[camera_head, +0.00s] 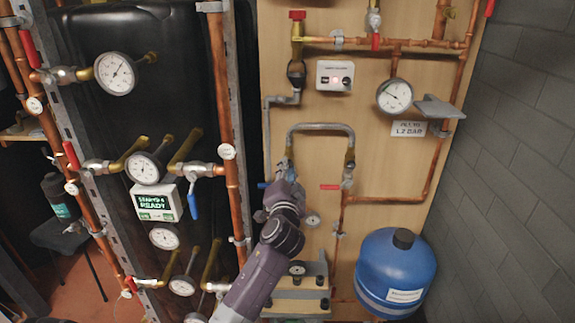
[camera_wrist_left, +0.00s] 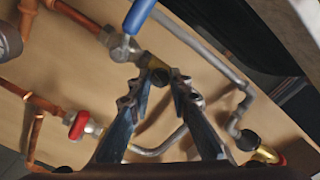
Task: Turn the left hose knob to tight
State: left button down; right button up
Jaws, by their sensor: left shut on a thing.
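The grey hose (camera_head: 320,127) arches over the wooden board in the head view. Its left end, where the left hose knob sits, is mostly hidden behind my left gripper (camera_head: 286,168). In the left wrist view my left gripper (camera_wrist_left: 163,82) has its two fingers around a small dark knob (camera_wrist_left: 159,76) at the fingertips. The gripper is shut on this knob, just below a valve with a blue handle (camera_wrist_left: 139,14). The knob's markings cannot be read. The hose's right end (camera_head: 349,160) is in clear view. My right gripper is not in view.
A red valve handle (camera_head: 330,187) is right of my gripper. A blue tank (camera_head: 396,270) stands lower right. Copper pipes and gauges crowd the left. The board between the hose ends is mostly clear.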

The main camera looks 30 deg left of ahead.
pick_arm(q)
jog(key=shift+r+m+p, duration=0.1)
jog(key=shift+m+p, duration=3.75)
jog(key=shift+m, duration=3.25)
jog(key=c, duration=1.8)
grip_release()
jog(key=shift+o, duration=0.2)
